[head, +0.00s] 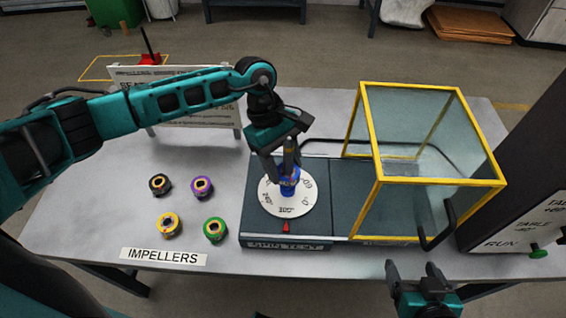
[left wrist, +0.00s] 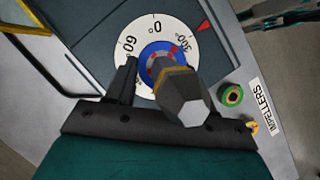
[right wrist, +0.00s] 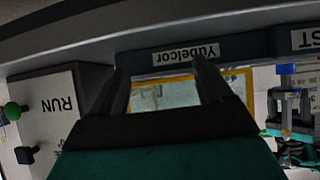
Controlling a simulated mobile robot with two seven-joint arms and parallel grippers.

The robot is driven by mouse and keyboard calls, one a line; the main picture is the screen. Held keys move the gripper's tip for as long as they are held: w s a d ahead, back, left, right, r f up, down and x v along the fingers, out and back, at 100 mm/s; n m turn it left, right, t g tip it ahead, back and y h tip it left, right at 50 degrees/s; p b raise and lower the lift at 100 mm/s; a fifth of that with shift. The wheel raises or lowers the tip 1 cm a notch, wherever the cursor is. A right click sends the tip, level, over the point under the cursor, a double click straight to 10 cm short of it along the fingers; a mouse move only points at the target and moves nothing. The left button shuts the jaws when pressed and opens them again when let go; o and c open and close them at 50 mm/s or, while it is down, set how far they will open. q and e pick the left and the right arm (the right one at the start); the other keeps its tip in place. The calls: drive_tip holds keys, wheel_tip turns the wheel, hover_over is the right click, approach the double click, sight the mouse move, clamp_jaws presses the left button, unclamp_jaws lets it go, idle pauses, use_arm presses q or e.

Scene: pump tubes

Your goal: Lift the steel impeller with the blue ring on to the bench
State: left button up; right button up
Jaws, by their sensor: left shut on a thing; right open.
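The steel impeller with the blue ring (head: 289,188) is at the middle of the white numbered dial (head: 270,201). In the left wrist view its blue ring (left wrist: 147,50) lies partly behind a grey hexagonal-topped post with a brass band (left wrist: 182,101). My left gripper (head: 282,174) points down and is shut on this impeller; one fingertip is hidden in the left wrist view. Whether the impeller touches the dial is unclear. My right gripper (head: 415,268) is open and empty by the front edge of the bench (head: 90,215).
Black (head: 160,185), purple (head: 202,187), yellow (head: 168,225) and green (head: 215,230) ringed impellers stand on the bench left of the dial, behind the IMPELLERS label (head: 163,256). A yellow-framed clear guard (head: 425,165) stands right of the dial. A sign board (head: 190,100) stands behind.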

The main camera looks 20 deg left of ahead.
sight(289, 138)
use_arm(q)
drive_tip(key=shift+r+p, duration=0.35)
drive_tip(key=shift+r, duration=0.65)
drive_tip(key=shift+r+p, duration=0.6)
drive_tip(key=shift+r, duration=0.25)
drive_tip(key=shift+r+p, duration=2.45)
drive_tip(key=shift+r, duration=3.6)
use_arm(e)
wheel_tip(289, 138, up, 6)
drive_tip(key=shift+s+d, duration=0.25)
drive_tip(key=shift+s, duration=0.05)
